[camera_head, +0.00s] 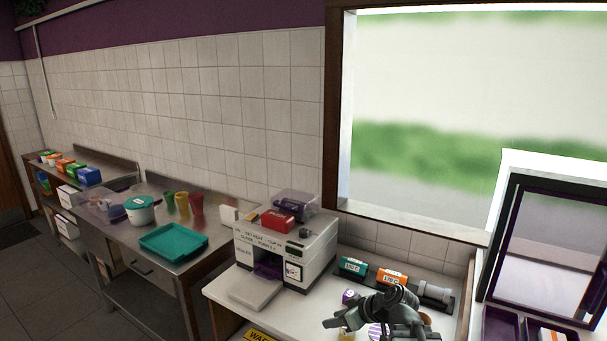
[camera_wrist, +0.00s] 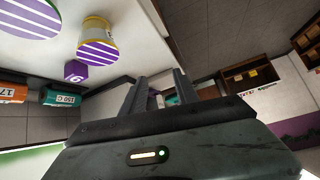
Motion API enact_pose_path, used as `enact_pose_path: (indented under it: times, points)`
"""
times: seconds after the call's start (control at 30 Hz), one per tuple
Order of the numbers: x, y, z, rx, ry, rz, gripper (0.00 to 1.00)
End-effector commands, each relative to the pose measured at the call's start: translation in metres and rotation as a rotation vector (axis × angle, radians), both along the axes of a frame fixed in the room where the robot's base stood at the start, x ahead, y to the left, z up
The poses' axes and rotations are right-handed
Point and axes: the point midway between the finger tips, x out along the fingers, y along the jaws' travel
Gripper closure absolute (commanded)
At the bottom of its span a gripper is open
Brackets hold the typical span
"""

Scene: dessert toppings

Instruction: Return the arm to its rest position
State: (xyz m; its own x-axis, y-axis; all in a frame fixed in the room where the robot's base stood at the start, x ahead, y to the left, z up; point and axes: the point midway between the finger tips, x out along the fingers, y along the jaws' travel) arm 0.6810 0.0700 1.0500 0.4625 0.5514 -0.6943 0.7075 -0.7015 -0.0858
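My arm reaches in from the lower right of the head view, over the white counter (camera_head: 225,291). My gripper (camera_head: 328,324) points left there, above the counter's front part. In the wrist view my gripper (camera_wrist: 160,78) shows two grey fingers standing apart, with nothing held between them. The wrist picture is turned, so the counter appears at its top left. A yellow-and-white tub with a purple-striped top (camera_wrist: 99,42) and a purple cube (camera_wrist: 75,71) stand near the fingers. The cube also shows in the head view (camera_head: 349,296).
A white sealer machine (camera_head: 265,245) stands left of my arm. Green (camera_head: 353,266) and orange (camera_head: 391,278) labelled blocks lie behind my arm. A dark-framed cabinet (camera_head: 550,250) stands at right. A steel table with a teal tray (camera_head: 173,243) is at left.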

Motion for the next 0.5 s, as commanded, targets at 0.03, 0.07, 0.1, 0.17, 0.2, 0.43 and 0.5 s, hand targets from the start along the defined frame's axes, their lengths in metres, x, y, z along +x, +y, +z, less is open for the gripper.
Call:
enact_pose_path:
  times: [0.03, 0.07, 0.1, 0.17, 0.2, 0.43, 0.5]
  points:
    - [-0.016, 0.02, -0.016, -0.054, 0.094, 0.016, 0.64]
    - [-0.026, 0.025, -0.026, -0.093, 0.157, 0.007, 0.64]
    - [-0.038, 0.026, -0.038, -0.145, 0.236, -0.021, 0.64]
    - [-0.055, 0.015, -0.053, -0.225, 0.351, -0.098, 0.64]
    - [-0.064, 0.0, -0.06, -0.275, 0.42, -0.171, 0.64]
    - [-0.104, -0.066, -0.073, -0.429, 0.679, -0.601, 0.64]
    - [-0.108, -0.068, -0.073, -0.413, 0.713, -0.669, 0.64]
